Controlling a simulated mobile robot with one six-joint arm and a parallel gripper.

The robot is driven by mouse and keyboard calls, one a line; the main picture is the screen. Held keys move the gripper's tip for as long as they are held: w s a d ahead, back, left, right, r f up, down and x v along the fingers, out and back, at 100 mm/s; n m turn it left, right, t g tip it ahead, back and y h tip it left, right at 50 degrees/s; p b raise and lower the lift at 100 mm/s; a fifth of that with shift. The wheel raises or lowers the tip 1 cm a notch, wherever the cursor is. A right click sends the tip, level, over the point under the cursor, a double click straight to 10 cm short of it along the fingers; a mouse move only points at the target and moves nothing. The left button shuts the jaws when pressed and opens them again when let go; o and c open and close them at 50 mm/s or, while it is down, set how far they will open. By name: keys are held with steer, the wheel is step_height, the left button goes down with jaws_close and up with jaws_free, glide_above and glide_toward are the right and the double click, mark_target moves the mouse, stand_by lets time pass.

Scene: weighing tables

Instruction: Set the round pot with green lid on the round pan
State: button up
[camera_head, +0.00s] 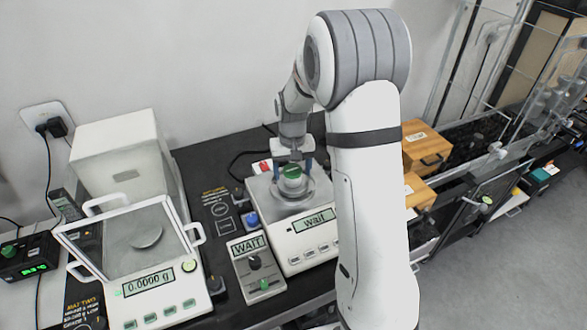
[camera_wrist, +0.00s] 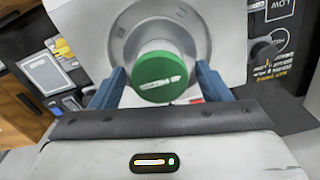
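The round pot with green lid (camera_head: 291,177) stands upright on the round pan (camera_head: 313,196) of the right-hand balance and looks to rest on it. In the wrist view the lid (camera_wrist: 163,77) is near the middle, with the grey pan (camera_wrist: 202,30) behind it. My gripper (camera_head: 292,170) is above the balance, its blue fingers on either side of the pot. In the wrist view my gripper (camera_wrist: 161,72) looks open, with a small gap at the left of the lid; the right finger is very close to it. The pot's lower part is partly hidden.
The right balance's display (camera_head: 318,219) reads "wait". A control box (camera_head: 252,270) marked "WAIT" stands at its left. A second balance (camera_head: 160,297) with a glass shield reads 0.0000 g. Wooden boxes (camera_head: 425,147) are to the right, behind my arm.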

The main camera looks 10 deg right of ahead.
mark_target(292, 168)
steer(key=shift+r, duration=0.1)
step_height(292, 168, up, 11)
steer(key=s+r+t, duration=0.1)
steer(key=s+r, duration=0.1)
steer(key=s, duration=1.1)
steer(key=s+r+t, duration=0.1)
steer(key=s+t, duration=0.1)
steer(key=s, duration=1.1)
steer(key=shift+s+d+r+b, duration=0.15)
steer(key=shift+d+r+b, duration=0.15)
steer(key=shift+r, duration=0.1)
stand_by(0.6)
